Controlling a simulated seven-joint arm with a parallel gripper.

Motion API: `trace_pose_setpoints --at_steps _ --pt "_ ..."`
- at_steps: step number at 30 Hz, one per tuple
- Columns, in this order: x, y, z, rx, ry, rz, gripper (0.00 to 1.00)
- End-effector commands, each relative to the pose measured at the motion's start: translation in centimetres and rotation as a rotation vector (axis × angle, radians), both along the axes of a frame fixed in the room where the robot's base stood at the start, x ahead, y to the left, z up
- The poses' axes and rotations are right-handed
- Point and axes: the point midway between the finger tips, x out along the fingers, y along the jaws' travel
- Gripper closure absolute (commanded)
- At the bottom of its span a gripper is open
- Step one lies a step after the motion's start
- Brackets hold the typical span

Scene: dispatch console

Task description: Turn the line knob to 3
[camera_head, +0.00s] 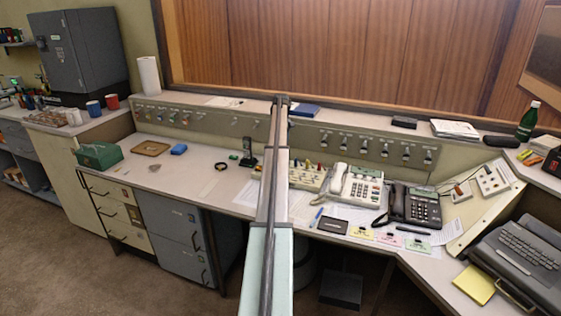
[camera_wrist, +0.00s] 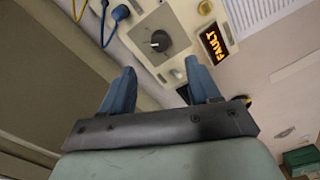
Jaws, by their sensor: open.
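A dark round knob (camera_wrist: 160,41) sits on a pale square plate on a beige panel (camera_wrist: 180,68) in the wrist view. My gripper (camera_wrist: 160,66) is open, with its two blue fingers apart and nothing between them. The knob lies just beyond the fingertips, roughly centred between them; I see no contact. The number the knob points to is too small to read. In the head view my arm crosses the middle of the desk and hides part of a beige switch box (camera_head: 308,177). I cannot make out the gripper or knob there.
A lit FAULT sign (camera_wrist: 214,43) and a yellow button (camera_wrist: 205,8) are near the knob. Blue and yellow cables (camera_wrist: 118,13) hang on its other side. A white telephone (camera_head: 356,187) and a black telephone (camera_head: 414,206) stand right of my arm.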

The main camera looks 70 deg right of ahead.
Motion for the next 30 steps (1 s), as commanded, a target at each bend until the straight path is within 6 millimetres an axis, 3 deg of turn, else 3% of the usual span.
trace_pose_setpoints --at_steps 6,15,21,30 --pt "0.0 0.1 -4.1 0.001 0.000 0.000 0.39" --pt "0.0 0.0 -8.3 0.000 0.001 0.001 0.39" --pt "0.0 0.0 -9.7 -0.001 0.000 0.001 0.39" --pt "0.0 0.0 -10.0 -0.001 0.000 0.001 0.39"
